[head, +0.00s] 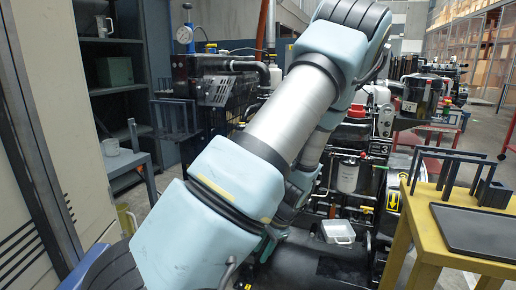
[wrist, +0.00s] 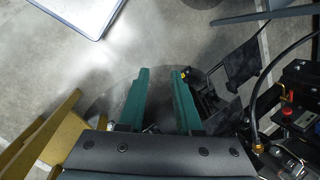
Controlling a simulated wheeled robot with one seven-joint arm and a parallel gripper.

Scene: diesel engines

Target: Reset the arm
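My gripper (wrist: 160,100) shows in the wrist view with its two green fingers apart and nothing between them. It is above the grey concrete floor. My arm, light blue and silver, crosses the middle of the head view from lower left to upper right.
A black diesel engine (head: 348,178) stands behind my arm, with a clear plastic container (head: 338,231) low in front. A yellow table (head: 426,240) with a black tray (head: 478,230) is at right. A grey shelf (head: 113,87) is at left.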

